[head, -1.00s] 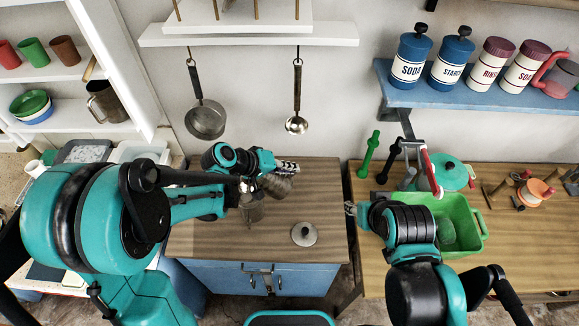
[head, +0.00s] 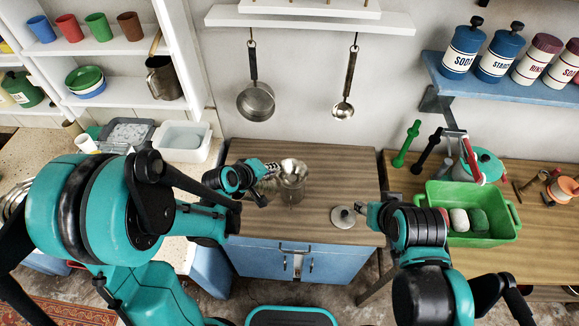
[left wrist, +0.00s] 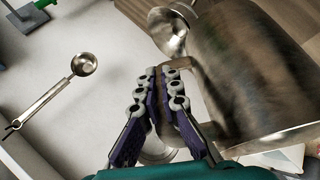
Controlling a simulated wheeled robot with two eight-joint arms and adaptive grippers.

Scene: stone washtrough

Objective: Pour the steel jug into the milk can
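My left gripper (head: 270,170) is just left of the milk can (head: 290,192), which stands upright on the wooden counter top. In the left wrist view my left gripper (left wrist: 166,105) is closed on a thin part, apparently the handle, of the steel jug (left wrist: 255,75). The jug fills the right of that view and is strongly tilted. A flared metal mouth (left wrist: 168,35) shows beside it; I cannot tell surely whose it is. No stream is visible. My right gripper (head: 364,212) is small beside a round metal lid (head: 344,216); its fingers are unclear.
A ladle (head: 344,108) and a pan (head: 256,102) hang on the wall behind. A green tub (head: 460,212) stands on the right table, and a white basin (head: 182,140) on the left. The counter's front right is clear apart from the lid.

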